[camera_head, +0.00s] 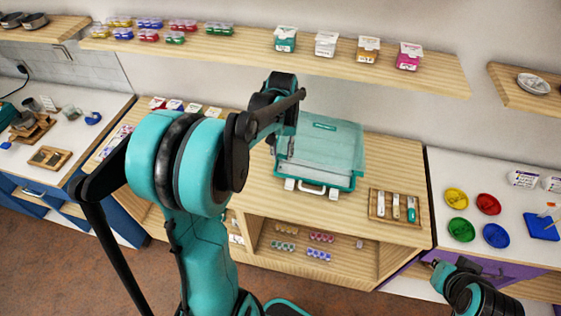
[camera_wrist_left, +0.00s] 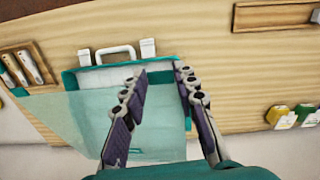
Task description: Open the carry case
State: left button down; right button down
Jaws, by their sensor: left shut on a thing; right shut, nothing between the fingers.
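The carry case (camera_head: 318,180) is teal with a see-through lid (camera_head: 338,138) and lies on the wooden counter. A white handle (camera_head: 313,187) and two white latches (camera_head: 290,184) are at its front. The lid looks raised and tilted over the base. My left gripper (camera_head: 282,150) is at the left side of the case, shut on the lid; its fingers show in the left wrist view (camera_wrist_left: 165,125) with lid between them. Their exact contact is hard to see. My right gripper (camera_head: 440,266) is shut and empty at the lower right, away from the case.
A wooden tray (camera_head: 371,206) with several tools lies right of the case. Several small packs (camera_head: 175,104) lie at the left of the counter. A shelf (camera_head: 250,52) with boxes hangs above. Coloured dishes (camera_head: 488,204) stand on the white table at the right.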

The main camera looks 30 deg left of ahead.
pick_arm(q)
jog(key=shift+w+a+r, duration=0.25)
jog(key=shift+w+r, duration=0.35)
jog(key=shift+r, duration=0.2)
jog(key=c, duration=2.2)
grip_release()
jog(key=o, duration=1)
jog(key=shift+o, duration=0.2)
notch_tip(320, 180, up, 12)
jog(key=shift+s+f, duration=0.1)
